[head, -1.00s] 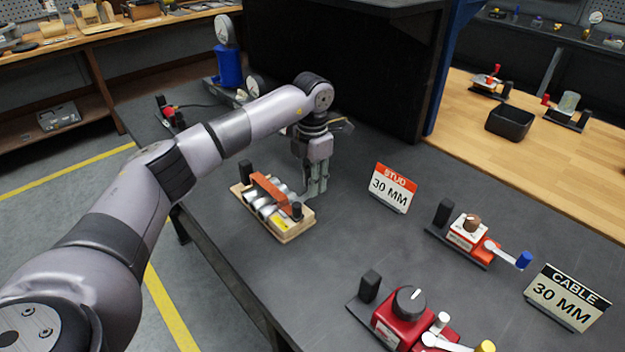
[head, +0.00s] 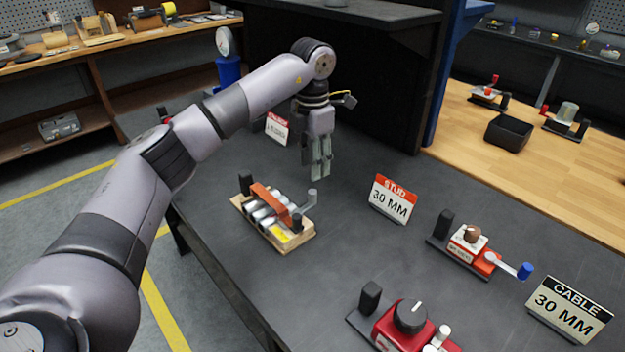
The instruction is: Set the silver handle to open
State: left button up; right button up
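A unit on a wooden base (head: 298,238) sits on the dark table, with silver cylinders, an orange bar (head: 270,201) and a yellow label. A silver-grey handle with a round tip (head: 312,193) rises at its right end, tilted up and to the right. My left gripper (head: 321,176) hangs with its fingers down, behind and just above the handle in the picture, and appears apart from it. Its two fingers look close together, but the gap is unclear from this angle. Nothing shows between them. My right gripper is out of view.
A "STUD 30 MM" sign (head: 392,199) stands right of the unit. An orange-and-white device with a blue-tipped lever (head: 525,270), a red device with a black knob (head: 410,315) and a "CABLE 30 MM" sign (head: 568,311) stand further right. A dark cabinet (head: 350,80) stands behind.

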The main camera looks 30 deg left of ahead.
pick_arm(q)
jog(key=shift+r, duration=1.55)
